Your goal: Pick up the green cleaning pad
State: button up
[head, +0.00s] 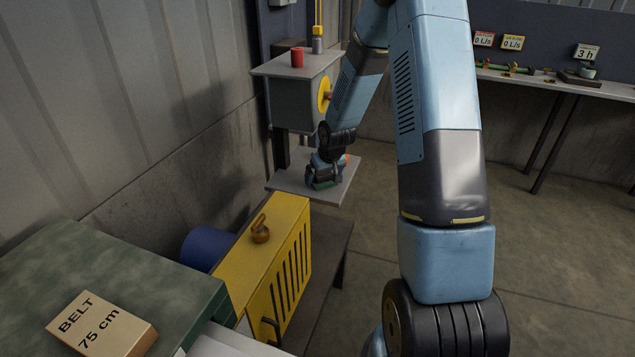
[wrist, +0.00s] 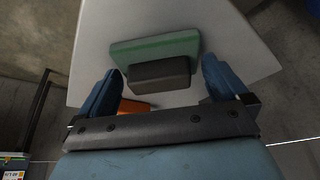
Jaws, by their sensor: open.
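The green cleaning pad (wrist: 155,47) lies on a light grey shelf (wrist: 95,45) in the wrist view. A dark grey block (wrist: 160,73), perhaps its grip, sits against its near side. My gripper (wrist: 160,66) is open, with one blue finger to the left of the block and one to the right. Neither finger visibly touches it. In the head view, my gripper (head: 323,172) is low over the small shelf (head: 340,192), and only a sliver of the green pad (head: 322,185) shows beneath it.
An orange object (wrist: 134,107) lies close by the left finger, partly hidden by my gripper. A grey box with a yellow wheel (head: 324,94) and a red cup (head: 297,57) stands above the shelf. A yellow slotted cabinet (head: 265,265) stands in front. Open floor lies right.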

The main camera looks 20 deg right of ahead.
jog(key=c, duration=0.9)
jog(key=shift+o, duration=0.2)
jog(key=shift+r, duration=0.6)
jog(key=s+r, duration=1.1)
jog(key=s, duration=0.3)
jog(key=shift+r, duration=0.4)
